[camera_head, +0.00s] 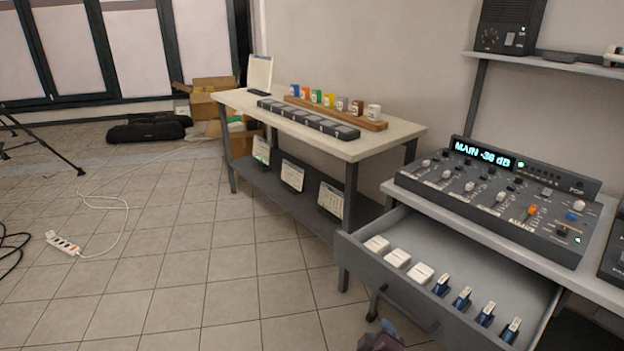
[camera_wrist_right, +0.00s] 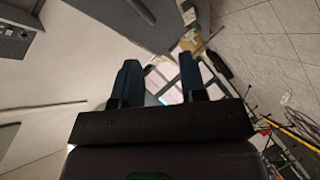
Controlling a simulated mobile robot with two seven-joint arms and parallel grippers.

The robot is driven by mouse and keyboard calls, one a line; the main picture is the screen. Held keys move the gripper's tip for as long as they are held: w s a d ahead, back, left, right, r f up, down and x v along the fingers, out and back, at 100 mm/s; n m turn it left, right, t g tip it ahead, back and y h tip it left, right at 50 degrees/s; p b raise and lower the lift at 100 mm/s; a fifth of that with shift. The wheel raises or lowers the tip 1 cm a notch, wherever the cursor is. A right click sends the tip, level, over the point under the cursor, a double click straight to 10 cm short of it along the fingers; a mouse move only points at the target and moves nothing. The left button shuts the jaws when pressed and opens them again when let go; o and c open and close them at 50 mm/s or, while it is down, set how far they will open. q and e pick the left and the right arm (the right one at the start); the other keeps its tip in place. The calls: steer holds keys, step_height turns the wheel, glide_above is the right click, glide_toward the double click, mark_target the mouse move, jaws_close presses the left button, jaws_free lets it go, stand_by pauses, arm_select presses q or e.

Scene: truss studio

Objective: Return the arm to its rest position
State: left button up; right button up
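My right gripper (camera_head: 382,337) shows only in part at the bottom edge of the head view, in front of the open drawer (camera_head: 362,262) and close below its handle (camera_head: 408,314) in the picture. I cannot tell from this view whether it touches the handle. In the right wrist view, the two fingers of the right gripper (camera_wrist_right: 160,74) stand apart with nothing between them. My left gripper is in neither view.
The drawer holds white blocks (camera_head: 397,258) and several blue connectors (camera_head: 485,315). A mixing console (camera_head: 490,200) sits above it. A table (camera_head: 380,146) with colored cups stands behind. A power strip (camera_head: 63,244) lies on the otherwise mostly clear tiled floor at left.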

steer(key=s+d+m+g+y+p, duration=0.1)
steer(key=s+d+m, duration=0.3)
steer(key=s, duration=1)
steer(key=s+d+m+g+y+p, duration=0.1)
steer(key=s+d+m, duration=0.3)
steer(key=s, duration=1)
steer(key=d+y+p, duration=0.1)
steer(key=d, duration=0.2)
steer(key=shift+d+f+g, duration=0.3)
steer(key=shift+d+f, duration=0.1)
steer(key=shift+s, duration=0.1)
